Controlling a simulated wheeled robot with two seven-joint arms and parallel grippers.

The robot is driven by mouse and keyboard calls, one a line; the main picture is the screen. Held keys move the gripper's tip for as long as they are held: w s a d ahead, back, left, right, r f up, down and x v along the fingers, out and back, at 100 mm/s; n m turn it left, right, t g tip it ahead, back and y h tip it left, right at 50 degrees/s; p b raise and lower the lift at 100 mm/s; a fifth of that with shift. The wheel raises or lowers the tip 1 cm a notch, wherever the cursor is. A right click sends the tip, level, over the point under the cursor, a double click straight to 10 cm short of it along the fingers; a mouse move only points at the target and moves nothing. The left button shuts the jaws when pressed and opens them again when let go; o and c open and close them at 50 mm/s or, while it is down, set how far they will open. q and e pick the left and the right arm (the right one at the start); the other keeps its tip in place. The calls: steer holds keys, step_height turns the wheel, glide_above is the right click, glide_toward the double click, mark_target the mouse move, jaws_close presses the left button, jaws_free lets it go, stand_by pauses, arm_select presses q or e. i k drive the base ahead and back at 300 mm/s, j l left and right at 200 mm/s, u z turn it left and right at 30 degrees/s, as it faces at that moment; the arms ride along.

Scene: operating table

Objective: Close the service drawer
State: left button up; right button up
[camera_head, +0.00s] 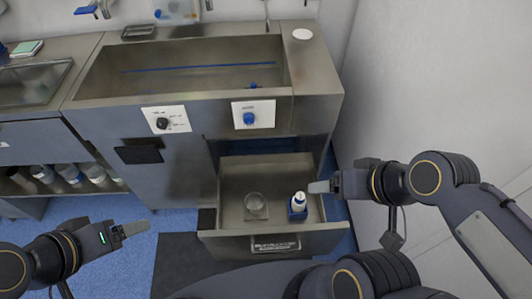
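The service drawer (270,175) is pulled out of the steel cabinet under the sink. Its front panel with a handle (275,243) faces me. Inside stand a clear glass (255,204) and a white bottle in a blue holder (298,206). My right gripper (318,187) is above the drawer's right side, near the bottle; whether it touches anything is unclear. My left gripper (135,229) is over the floor, left of the drawer and apart from it. Neither gripper seems to hold anything, and the finger gaps cannot be made out.
A steel sink (190,68) tops the cabinet (170,180), with two white knob panels on its front. A shelf with several bottles (70,175) is at the left. A pale wall (430,100) stands close at the right. Blue floor and a dark mat (175,255) lie in front.

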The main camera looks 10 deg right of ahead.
mark_target(278, 234)
steer(key=k+j+z, duration=0.15)
steer(key=j+z, duration=0.3)
steer(key=k+j+z, duration=0.15)
steer(key=z, duration=0.3)
steer(key=k+j+z, duration=0.25)
steer(key=z, duration=0.15)
